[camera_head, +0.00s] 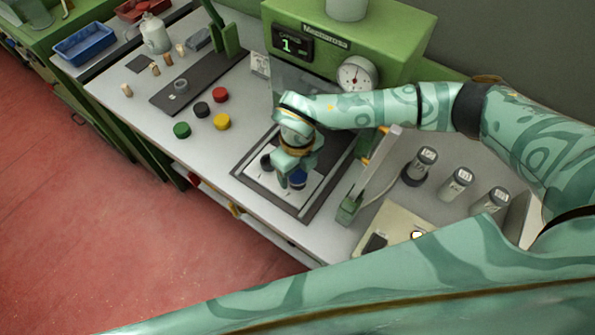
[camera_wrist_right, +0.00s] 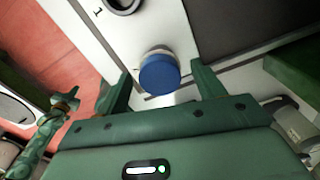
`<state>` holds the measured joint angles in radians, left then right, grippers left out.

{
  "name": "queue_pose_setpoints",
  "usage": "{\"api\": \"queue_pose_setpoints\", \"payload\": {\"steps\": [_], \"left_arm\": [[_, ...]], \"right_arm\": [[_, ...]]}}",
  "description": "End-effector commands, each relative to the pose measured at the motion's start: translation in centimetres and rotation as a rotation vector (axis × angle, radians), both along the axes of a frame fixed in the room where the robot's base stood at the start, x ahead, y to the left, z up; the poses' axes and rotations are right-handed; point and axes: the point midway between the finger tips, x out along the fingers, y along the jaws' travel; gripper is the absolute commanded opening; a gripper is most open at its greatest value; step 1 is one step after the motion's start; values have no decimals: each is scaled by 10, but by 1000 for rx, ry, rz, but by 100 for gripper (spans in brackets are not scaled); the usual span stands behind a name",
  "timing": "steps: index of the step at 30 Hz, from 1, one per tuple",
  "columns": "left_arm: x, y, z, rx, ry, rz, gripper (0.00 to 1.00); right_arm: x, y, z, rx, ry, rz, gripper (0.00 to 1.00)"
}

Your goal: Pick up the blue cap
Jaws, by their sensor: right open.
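The blue cap (camera_head: 299,179) is on the white plate (camera_head: 262,179) of the dark-framed station, at its right side. In the right wrist view the blue cap (camera_wrist_right: 159,75) shows from above, round and whole, on top of a pale body. My right gripper (camera_head: 291,178) is directly over it, partly hiding it in the head view. In the right wrist view its two fingers (camera_wrist_right: 163,88) are open, one on each side of the cap, with gaps visible. Nothing is held.
Green (camera_head: 181,130), black (camera_head: 202,110), yellow (camera_head: 221,122) and red (camera_head: 220,95) caps stand left of the station. A green machine with a gauge (camera_head: 357,75) rises behind. Labelled jars (camera_head: 456,183) stand at right. A dark round socket (camera_wrist_right: 122,4) lies near the blue cap.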

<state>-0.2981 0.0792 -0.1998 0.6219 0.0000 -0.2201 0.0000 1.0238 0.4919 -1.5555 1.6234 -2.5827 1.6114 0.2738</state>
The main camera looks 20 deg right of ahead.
Motion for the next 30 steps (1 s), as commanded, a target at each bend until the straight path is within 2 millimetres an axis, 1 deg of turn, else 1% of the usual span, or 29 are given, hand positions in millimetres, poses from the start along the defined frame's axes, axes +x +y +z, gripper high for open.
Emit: {"api": "queue_pose_setpoints", "payload": {"steps": [2, 5, 6, 7, 8, 10, 11, 16, 20, 23, 28, 30], "left_arm": [[-1, 0, 0, 0, 2, 0, 0], [-3, 0, 0, 0, 4, 0, 0], [-3, 0, 0, 0, 4, 0, 0], [-3, 0, 0, 0, 4, 0, 0], [-3, 0, 0, 0, 4, 0, 0], [-3, 0, 0, -1, 4, 0, 0], [-3, 0, 0, -1, 4, 0, 0], [-3, 0, 0, 0, 5, 0, 0], [-3, 0, 1, 0, 5, 0, 0], [-3, 0, 2, 0, 4, 0, 0], [-2, 0, 4, 0, 3, 0, 0], [-2, 0, 6, 0, 3, 0, 0]], "right_arm": [[0, 0, 0, 0, 0, 0, 68], [0, 0, 1, 0, 0, 0, 43], [0, 0, 1, 0, 0, 0, 32], [0, 0, 1, 0, 0, 0, 24], [0, 0, 1, 0, 0, 0, 21], [0, 0, 1, 0, 0, 0, 21], [0, 0, 1, 0, 0, 0, 18], [0, 0, 1, 0, -1, -1, 18], [1, 0, 5, 0, -1, -1, 18], [2, 0, 13, 0, -3, -1, 18], [1, 0, 31, 1, -3, -1, 18], [-4, 2, 39, 1, 0, 1, 18]]}}
